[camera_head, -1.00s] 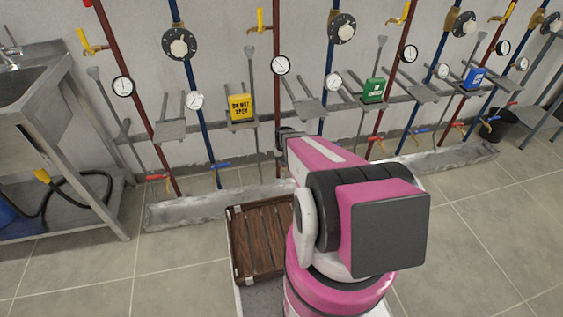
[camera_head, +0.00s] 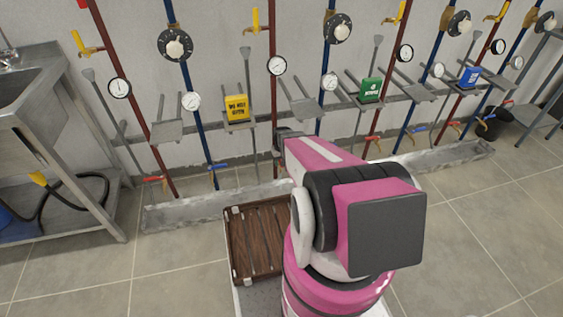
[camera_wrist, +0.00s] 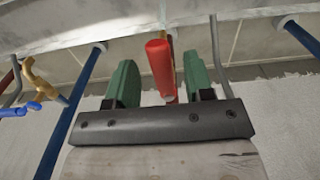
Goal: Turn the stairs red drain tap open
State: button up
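In the wrist view a red tap handle (camera_wrist: 159,62) points toward the camera between the two green fingers of my gripper (camera_wrist: 162,78). The fingers stand apart, one on each side of the handle, with a visible gap on both sides. I cannot tell from the head view which tap this is, because my pink arm hides my gripper there. Other red taps show low on the red pipes, one at the left (camera_head: 154,179) and one right of my arm (camera_head: 374,138).
A blue tap (camera_wrist: 22,108) and blue pipe (camera_wrist: 78,105) stand left in the wrist view. A low grey trough (camera_head: 165,217) runs below the pipes. A steel sink table (camera_head: 60,90) is at the left.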

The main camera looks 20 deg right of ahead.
jog(key=shift+r, duration=0.15)
notch_tip(320, 180, up, 10)
jog(key=shift+r, duration=0.25)
dwell(0.3)
